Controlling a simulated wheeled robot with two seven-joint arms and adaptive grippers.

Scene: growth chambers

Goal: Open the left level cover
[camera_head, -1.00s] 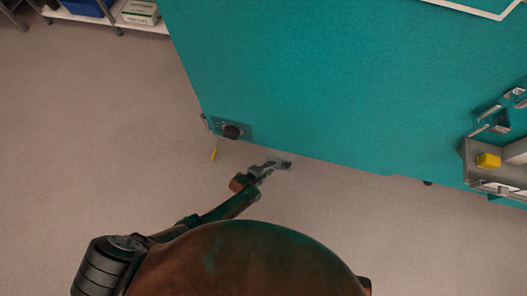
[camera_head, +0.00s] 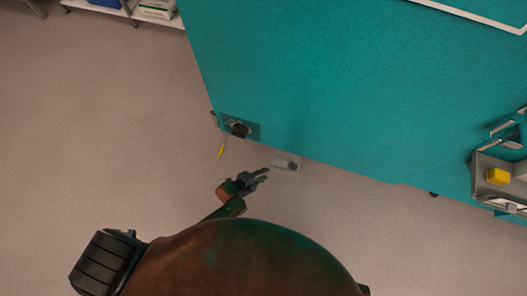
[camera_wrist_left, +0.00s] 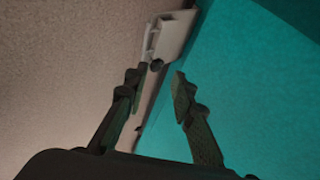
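A small grey bracket-like part (camera_head: 287,162) juts from the lower edge of the teal cabinet in the head view; it may be the level cover, but I cannot tell for sure. The wrist view shows a pale, box-like part (camera_wrist_left: 170,36) at the teal edge, beyond my fingers. My left gripper (camera_head: 262,174) is just left of and below the grey part, seemingly apart from it. In the wrist view its two fingers (camera_wrist_left: 155,80) are spread with nothing between them. My right gripper is not in view.
The teal cabinet (camera_head: 330,75) fills the upper right. A dark round knob on a plate (camera_head: 239,129) and a yellow hanging piece (camera_head: 221,149) are at its left corner. A grey holder with a yellow block (camera_head: 497,176) is at the right. Open floor (camera_head: 100,130) lies left.

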